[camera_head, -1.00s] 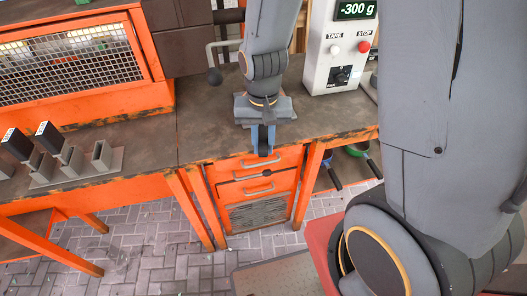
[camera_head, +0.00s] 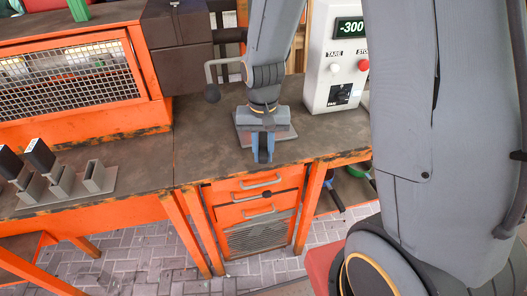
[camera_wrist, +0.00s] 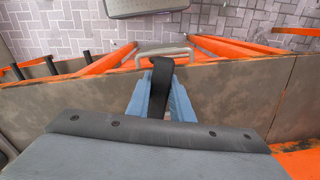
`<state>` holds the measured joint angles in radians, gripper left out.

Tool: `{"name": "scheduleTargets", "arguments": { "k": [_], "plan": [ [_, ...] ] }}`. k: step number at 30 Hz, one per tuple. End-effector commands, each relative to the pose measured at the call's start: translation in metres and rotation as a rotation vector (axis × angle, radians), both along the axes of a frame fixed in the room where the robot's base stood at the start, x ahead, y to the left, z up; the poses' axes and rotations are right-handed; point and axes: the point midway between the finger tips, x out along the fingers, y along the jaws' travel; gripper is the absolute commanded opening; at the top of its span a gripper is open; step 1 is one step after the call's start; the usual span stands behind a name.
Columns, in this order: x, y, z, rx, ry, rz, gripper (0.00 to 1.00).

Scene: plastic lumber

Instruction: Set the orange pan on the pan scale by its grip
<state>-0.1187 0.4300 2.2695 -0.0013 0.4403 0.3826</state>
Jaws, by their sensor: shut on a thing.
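My gripper (camera_head: 263,152) is in the middle of the head view, pointing down over the front edge of the dark worktop. In the wrist view its blue fingers (camera_wrist: 163,100) are shut on a dark, strap-like grip (camera_wrist: 161,82). I see no orange pan body in either current frame, so I cannot confirm that the grip is the pan's. The white pan scale (camera_head: 321,81) stands on the worktop to the right of my gripper. Its display begins with "-300"; its right side and weighing pan are mostly hidden behind my arm.
Orange drawers (camera_head: 250,187) lie under the worktop (camera_head: 205,140). A grey block with slots (camera_head: 62,184) stands on the left bench near an orange mesh-fronted cabinet (camera_head: 70,68). A crank handle (camera_head: 211,93) is behind left. Blue and green pans (camera_head: 358,171) are under the bench at right.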

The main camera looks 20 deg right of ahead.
Motion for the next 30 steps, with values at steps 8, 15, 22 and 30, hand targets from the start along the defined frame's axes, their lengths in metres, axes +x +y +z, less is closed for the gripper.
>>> {"name": "scheduleTargets", "arguments": {
  "k": [8,15,22,30],
  "plan": [
    [0.0001,0.0002,-0.0064,0.0,0.0,0.001,0.0],
    [-0.0006,0.0002,-0.0066,0.0,0.001,0.0,0.25],
    [-0.0004,0.0001,-0.0064,0.0,0.001,0.0,0.42],
    [0.0001,0.0002,-0.0004,0.0,-0.001,0.0,0.42]
  ]
}}
